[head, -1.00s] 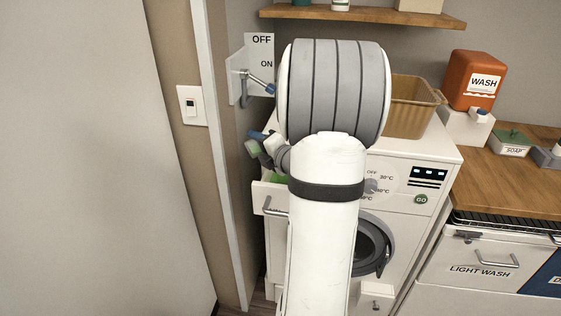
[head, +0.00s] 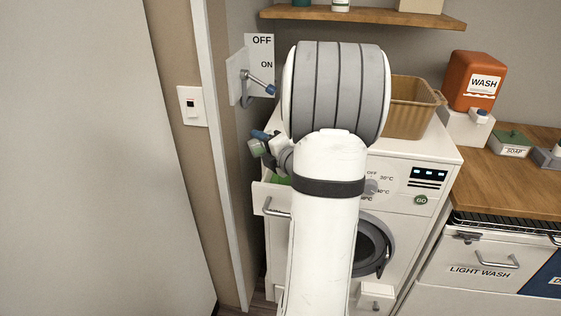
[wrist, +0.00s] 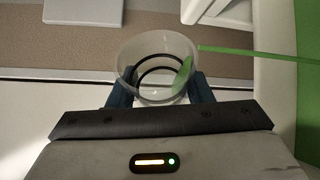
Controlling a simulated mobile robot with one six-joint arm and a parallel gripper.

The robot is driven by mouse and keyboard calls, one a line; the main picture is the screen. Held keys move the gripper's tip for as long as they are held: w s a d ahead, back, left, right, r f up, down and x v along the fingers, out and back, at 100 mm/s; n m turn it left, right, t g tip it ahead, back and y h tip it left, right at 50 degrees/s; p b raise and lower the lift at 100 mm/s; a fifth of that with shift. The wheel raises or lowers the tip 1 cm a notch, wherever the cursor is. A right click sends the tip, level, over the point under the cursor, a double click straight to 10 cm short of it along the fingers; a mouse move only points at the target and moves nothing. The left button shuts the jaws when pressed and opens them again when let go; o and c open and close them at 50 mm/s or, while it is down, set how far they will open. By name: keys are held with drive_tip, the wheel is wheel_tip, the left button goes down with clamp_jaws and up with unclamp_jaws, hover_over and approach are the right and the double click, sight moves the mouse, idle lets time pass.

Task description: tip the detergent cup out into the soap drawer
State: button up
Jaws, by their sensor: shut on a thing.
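The detergent cup (wrist: 137,68) is a clear, see-through cup between the two blue fingers of my gripper (wrist: 160,88) in the wrist view. Some green detergent (wrist: 183,77) shows at its right side. A thin green streak runs from its rim to the right edge, like a pouring stream. In the head view my gripper (head: 264,146) is tilted above the open soap drawer (head: 268,196), at the washer's upper left. Green shows inside the drawer, partly hidden by my arm. A green surface (wrist: 309,80) also fills the right edge of the wrist view.
The white washing machine (head: 420,165) stands behind my arm, with a tan basket (head: 411,108) on top. A wall lever (head: 262,83) by an OFF/ON sign is just above my gripper. A door frame stands close on the left. The wooden counter (head: 520,185) is at right.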

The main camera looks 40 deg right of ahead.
drive_tip(key=shift+s+d+r+m+t+p, duration=0.15)
drive_tip(key=shift+d+r+m+t+p, duration=0.25)
drive_tip(key=shift+m, duration=0.3)
idle(0.5)
